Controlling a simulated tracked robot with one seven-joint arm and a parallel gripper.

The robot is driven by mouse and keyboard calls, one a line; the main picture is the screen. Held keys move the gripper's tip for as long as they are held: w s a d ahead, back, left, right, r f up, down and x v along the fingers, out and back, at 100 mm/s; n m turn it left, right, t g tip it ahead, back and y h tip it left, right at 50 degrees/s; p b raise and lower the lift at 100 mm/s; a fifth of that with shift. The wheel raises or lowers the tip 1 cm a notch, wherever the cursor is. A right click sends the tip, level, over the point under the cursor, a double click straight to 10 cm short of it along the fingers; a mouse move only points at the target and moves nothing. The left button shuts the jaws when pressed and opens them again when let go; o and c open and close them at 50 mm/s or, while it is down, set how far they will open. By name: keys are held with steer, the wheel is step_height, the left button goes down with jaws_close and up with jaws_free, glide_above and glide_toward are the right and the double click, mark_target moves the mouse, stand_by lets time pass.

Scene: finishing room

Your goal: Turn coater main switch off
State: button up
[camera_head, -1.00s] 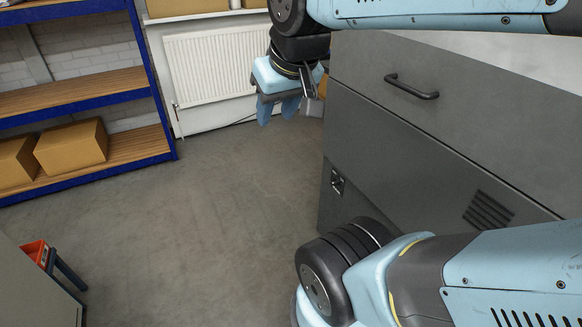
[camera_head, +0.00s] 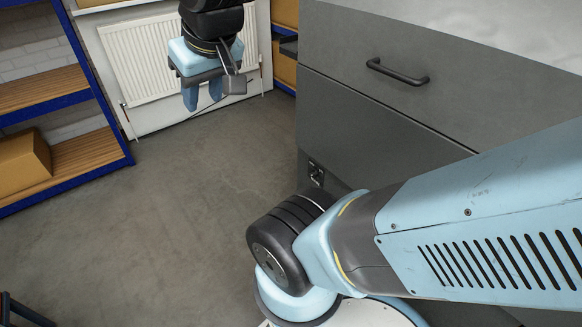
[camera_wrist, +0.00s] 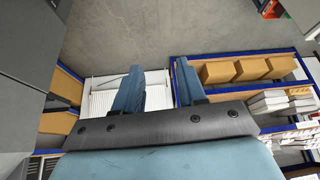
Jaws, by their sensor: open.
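The grey machine cabinet (camera_head: 385,105), which looks like the coater, stands at the right in the head view, with a black bar handle (camera_head: 397,72) on its upper panel. A small dark switch fitting (camera_head: 316,174) sits low near its left edge; its setting is too small to read. My gripper (camera_head: 204,98) hangs fingers down, left of the cabinet and in front of the radiator, well apart from the switch. Its two blue fingers are open and empty; they also show in the wrist view (camera_wrist: 157,90). The switch cannot be made out in the wrist view.
A white radiator (camera_head: 150,55) is on the back wall. Blue-framed shelving (camera_head: 112,130) with a cardboard box (camera_head: 22,160) stands at the left. The grey floor (camera_head: 165,230) between shelving and cabinet is clear. A dark-legged object (camera_head: 20,312) shows at the lower left corner.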

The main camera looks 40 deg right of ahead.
steer(key=w+d+f+g+h, duration=0.55)
steer(key=w+d+f, duration=0.35)
steer(key=f, duration=0.4)
steer(key=w+d+f+g+h, duration=0.4)
steer(key=w+d+f+g, duration=0.2)
steer(key=w+d+f, duration=0.5)
steer(key=n+t+h, duration=0.4)
steer(key=n+h, duration=0.4)
steer(key=h, duration=0.1)
glide_toward(311, 176)
steer(key=shift+y, duration=0.25)
steer(key=d, duration=0.8)
steer(key=shift+s+d+r, duration=0.2)
steer(key=shift+s+d, duration=0.05)
jaws_close()
